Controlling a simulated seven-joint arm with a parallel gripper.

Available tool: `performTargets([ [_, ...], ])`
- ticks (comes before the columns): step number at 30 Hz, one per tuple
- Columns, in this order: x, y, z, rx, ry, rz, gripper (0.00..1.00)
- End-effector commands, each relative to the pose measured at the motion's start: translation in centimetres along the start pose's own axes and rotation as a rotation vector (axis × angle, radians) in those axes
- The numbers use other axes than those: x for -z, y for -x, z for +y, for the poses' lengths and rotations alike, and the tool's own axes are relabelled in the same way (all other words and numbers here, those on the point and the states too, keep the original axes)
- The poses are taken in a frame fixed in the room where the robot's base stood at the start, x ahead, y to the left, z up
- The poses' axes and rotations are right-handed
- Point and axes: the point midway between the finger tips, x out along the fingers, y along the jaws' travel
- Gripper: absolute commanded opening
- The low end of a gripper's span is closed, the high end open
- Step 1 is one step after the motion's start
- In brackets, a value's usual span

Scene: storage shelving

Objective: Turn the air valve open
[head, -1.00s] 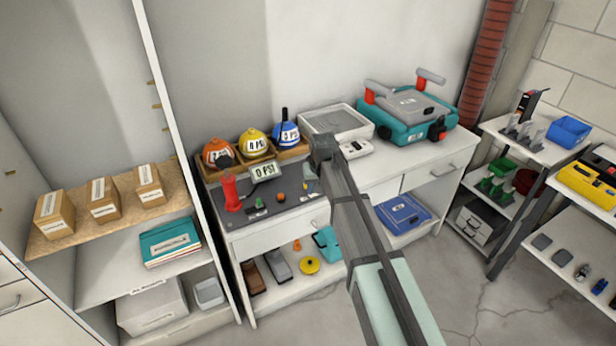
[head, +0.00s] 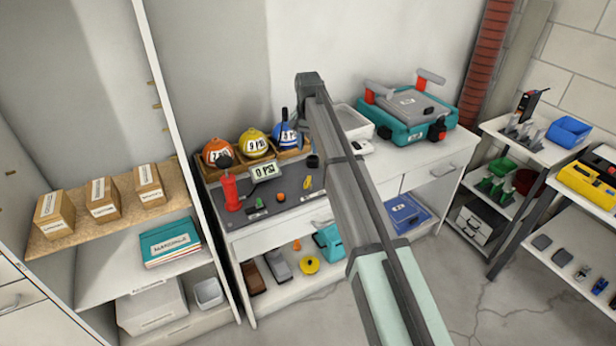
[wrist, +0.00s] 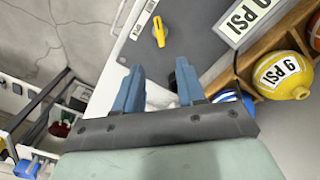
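A small yellow handle (wrist: 161,32), which looks like the air valve, stands on the grey panel beside a printed label (wrist: 143,20). It also shows in the head view (head: 307,183), at the panel's right end. My gripper (wrist: 159,80) is open and empty in the wrist view, its two blue fingers apart and the handle beyond their tips. The fingers are hidden behind my arm in the head view.
Orange (head: 217,152), yellow (head: 254,142) and blue (head: 286,136) balls sit in a wooden rack behind the panel. A black cup-like part (head: 312,161) is near the handle. A white tray (head: 352,123) and teal case (head: 408,115) stand to the right.

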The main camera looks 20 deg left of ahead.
Motion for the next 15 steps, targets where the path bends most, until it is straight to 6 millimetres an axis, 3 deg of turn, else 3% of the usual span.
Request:
performTargets([
  [15,-0.1,-8.1,0.0,0.000,0.002,0.000,0.39],
])
